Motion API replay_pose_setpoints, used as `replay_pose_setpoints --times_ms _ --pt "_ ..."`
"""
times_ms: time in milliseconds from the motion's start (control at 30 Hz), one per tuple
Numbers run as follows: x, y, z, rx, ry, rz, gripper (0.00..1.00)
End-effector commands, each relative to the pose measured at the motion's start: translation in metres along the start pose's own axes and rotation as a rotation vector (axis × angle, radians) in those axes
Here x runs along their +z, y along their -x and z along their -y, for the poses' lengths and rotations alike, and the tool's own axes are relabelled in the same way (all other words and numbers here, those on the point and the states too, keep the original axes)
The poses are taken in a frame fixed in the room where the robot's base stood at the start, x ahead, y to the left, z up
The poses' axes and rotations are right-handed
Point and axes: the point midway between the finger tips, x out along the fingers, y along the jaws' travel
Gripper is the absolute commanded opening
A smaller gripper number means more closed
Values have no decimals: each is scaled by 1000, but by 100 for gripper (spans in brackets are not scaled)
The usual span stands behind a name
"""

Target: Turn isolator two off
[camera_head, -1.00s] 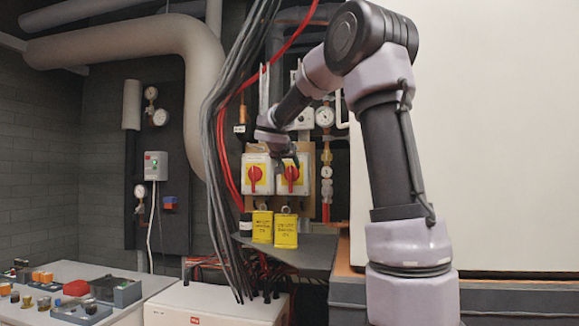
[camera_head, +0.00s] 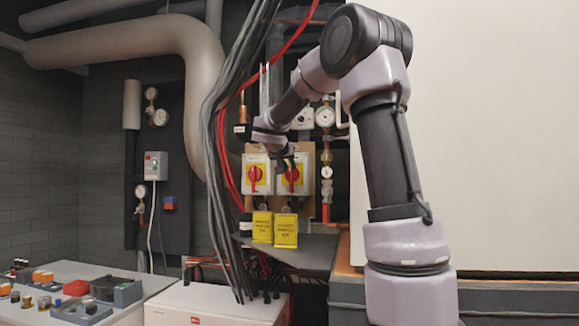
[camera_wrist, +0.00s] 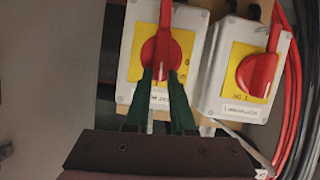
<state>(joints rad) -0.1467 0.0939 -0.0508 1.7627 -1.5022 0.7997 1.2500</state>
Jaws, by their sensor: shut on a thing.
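Two grey-white isolator boxes with yellow plates and red rotary handles hang side by side on a wooden board. My gripper (camera_wrist: 162,76) is at the right-hand isolator (camera_head: 304,183), which appears on the left in the wrist view. Its fingers are shut on that isolator's red handle (camera_wrist: 164,40). The handle stands lengthwise on its plate in the wrist view. The other isolator (camera_head: 257,183) is free, and its red handle (camera_wrist: 260,72) also stands roughly lengthwise. The small labels are too blurred to read surely.
Black and red cables (camera_head: 222,130) run down just left of the isolators. Yellow padlock-like blocks (camera_head: 286,230) stand on a dark shelf below. Gauges and pipework (camera_head: 325,117) are close on the right. A table with small parts (camera_head: 70,285) is at lower left.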

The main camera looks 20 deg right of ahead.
Motion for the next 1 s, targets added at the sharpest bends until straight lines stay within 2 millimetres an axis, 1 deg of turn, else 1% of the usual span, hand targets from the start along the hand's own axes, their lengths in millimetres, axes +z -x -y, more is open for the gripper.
replay_pose_setpoints --times_ms 267,1000 --pt "2 -1 9 81 200 1 0" --pt "14 -5 28 350 852 1 0"
